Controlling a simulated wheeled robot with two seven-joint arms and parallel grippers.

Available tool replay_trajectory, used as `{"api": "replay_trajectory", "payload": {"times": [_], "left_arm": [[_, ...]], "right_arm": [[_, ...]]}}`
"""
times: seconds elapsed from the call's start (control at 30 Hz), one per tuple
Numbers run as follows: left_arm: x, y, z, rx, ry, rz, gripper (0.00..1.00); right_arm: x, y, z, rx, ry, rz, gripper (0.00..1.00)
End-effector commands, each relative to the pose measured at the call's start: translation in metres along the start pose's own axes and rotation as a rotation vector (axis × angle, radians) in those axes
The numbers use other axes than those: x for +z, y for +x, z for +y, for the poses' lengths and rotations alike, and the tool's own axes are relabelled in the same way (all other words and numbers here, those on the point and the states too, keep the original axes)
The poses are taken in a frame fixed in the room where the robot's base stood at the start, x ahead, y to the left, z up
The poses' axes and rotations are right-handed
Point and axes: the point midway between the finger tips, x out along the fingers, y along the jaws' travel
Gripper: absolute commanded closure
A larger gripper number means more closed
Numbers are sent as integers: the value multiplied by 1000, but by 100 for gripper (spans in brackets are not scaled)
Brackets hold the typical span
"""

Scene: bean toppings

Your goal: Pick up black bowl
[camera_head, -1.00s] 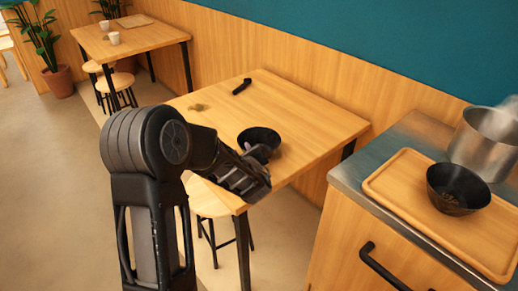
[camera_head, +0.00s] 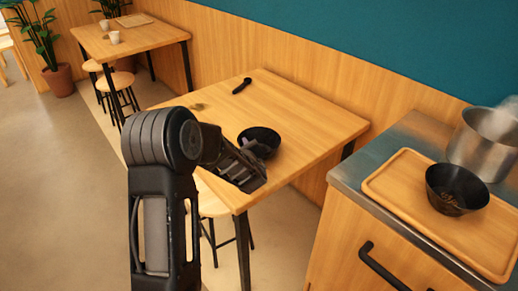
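A black bowl (camera_head: 262,133) sits on the wooden table in the middle of the view. My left gripper (camera_head: 257,151) is at the near side of this bowl, and its fingers overlap the near rim in the picture. I cannot tell whether the fingers touch the bowl or how far apart they are. Part of the bowl's near side is hidden by the gripper. A second black bowl (camera_head: 457,188) with a gold-toned marking stands on the wooden tray (camera_head: 395,188) at the right. My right gripper is not in view.
The wooden table (camera_head: 310,120) is mostly clear, with a small black object (camera_head: 241,86) near its back edge. A steaming metal pot (camera_head: 485,145) stands behind the tray on the counter (camera_head: 385,150). A stool (camera_head: 212,204) is under the table's near side.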

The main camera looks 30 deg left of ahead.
Motion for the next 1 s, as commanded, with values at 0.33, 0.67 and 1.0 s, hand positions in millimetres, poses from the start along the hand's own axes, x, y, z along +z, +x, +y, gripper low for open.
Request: {"api": "replay_trajectory", "payload": {"times": [0.33, 0.67, 1.0], "left_arm": [[0, 0, 0, 0, 0, 0, 100], [0, 0, 0, 0, 0, 0, 100], [0, 0, 0, 0, 0, 1, 100]], "right_arm": [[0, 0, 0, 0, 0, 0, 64], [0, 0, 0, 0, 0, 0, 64], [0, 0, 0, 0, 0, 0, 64]]}}
